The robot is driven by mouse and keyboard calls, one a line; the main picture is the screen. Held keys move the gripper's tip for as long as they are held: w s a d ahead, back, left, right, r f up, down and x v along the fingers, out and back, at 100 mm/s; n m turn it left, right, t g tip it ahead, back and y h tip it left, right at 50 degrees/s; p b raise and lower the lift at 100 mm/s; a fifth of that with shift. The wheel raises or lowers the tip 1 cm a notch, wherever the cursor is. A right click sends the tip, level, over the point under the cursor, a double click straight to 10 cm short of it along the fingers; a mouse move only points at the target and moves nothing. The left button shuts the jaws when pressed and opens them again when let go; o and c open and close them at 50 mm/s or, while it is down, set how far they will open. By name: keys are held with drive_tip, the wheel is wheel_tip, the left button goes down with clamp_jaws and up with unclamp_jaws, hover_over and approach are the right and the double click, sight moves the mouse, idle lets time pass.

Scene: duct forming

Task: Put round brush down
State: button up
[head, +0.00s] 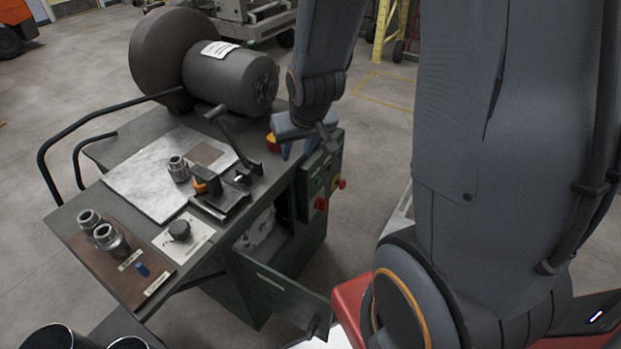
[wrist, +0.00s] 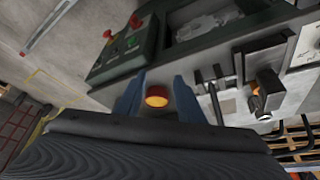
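My gripper (head: 297,146) is beside the right edge of the bench top, near the red-button panel. Its two blue fingers (wrist: 157,100) are apart in the wrist view. An orange-yellow round piece (wrist: 157,96) shows between them there, with small gaps at its sides; a red-yellow piece (head: 271,142) also shows beside the gripper in the head view. I see no brush held. A dark round piece with a knob (head: 179,230) sits on a white card on the bench (head: 207,262); I cannot tell whether it is the round brush.
The bench carries a large motor (head: 232,78), a small clamp (head: 220,195), metal fittings (head: 108,238) on a brown board and a pale plate (head: 150,190). Red buttons (head: 321,203) stick out on the right side panel.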

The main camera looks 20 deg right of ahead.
drive_tip(key=s+a+r+g, duration=0.1)
drive_tip(key=s+g, duration=0.1)
drive_tip(key=s, duration=0.5)
drive_tip(key=s+a+r+g, duration=0.1)
drive_tip(key=s+r+g, duration=0.1)
drive_tip(key=s, duration=0.4)
drive_tip(key=shift+s+a+r+n+g, duration=0.2)
drive_tip(key=shift+s+a+n+g, duration=0.1)
drive_tip(key=shift+s+a+g, duration=0.1)
drive_tip(key=shift+c, duration=0.5)
